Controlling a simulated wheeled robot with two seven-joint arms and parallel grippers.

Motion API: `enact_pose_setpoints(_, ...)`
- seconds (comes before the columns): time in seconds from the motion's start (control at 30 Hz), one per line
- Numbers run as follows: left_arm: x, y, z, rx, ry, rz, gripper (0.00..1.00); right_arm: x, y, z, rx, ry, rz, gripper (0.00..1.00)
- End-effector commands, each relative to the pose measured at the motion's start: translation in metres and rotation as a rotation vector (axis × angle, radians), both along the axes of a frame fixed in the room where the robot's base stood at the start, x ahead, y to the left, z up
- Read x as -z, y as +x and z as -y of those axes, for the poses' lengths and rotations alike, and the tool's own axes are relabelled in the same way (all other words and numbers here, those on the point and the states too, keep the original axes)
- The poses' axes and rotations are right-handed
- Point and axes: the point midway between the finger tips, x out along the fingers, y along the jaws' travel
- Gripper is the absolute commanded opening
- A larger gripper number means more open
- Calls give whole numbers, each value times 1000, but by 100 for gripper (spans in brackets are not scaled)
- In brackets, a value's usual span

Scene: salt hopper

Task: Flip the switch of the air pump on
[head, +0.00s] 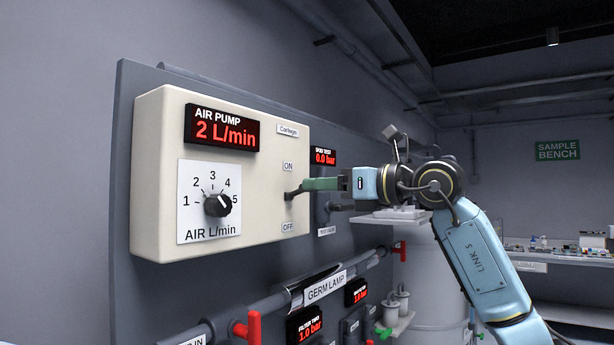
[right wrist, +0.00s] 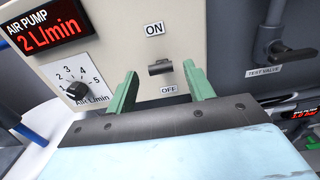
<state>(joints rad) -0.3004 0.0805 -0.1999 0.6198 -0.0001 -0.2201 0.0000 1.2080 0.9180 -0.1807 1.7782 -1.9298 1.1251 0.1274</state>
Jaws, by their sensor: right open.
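The air pump (head: 240,181) is a cream box on a grey panel, with a red display reading 2 L/min. Its small dark switch (head: 292,193) sits on the right part of the face between an ON label (head: 288,167) and an OFF label (head: 288,227). In the right wrist view the switch (right wrist: 160,68) shows between the fingertips; I cannot tell clearly which way its lever points. My right gripper (head: 308,185) has green fingers and is open, pointing at the switch from the right. In the right wrist view one finger is on each side of the switch. My left gripper is out of view.
A test valve (right wrist: 278,48) and a 0.0 bar display (head: 325,157) are just right of the box. Below run a germ lamp pipe (head: 276,302) and red-handled valves (head: 250,328).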

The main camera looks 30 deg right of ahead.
Motion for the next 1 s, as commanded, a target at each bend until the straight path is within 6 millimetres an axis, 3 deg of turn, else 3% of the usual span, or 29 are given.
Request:
enact_pose_setpoints(0.1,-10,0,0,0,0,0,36,-2,20,-9,-3,1,-2,53)
enact_pose_setpoints(0.3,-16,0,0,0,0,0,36,-1,39,-16,-1,1,0,53)
enact_pose_setpoints(0.67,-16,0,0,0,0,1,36,0,43,-18,0,-1,0,53)
enact_pose_setpoints(1.0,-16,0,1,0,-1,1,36,0,43,-18,-1,0,0,8)
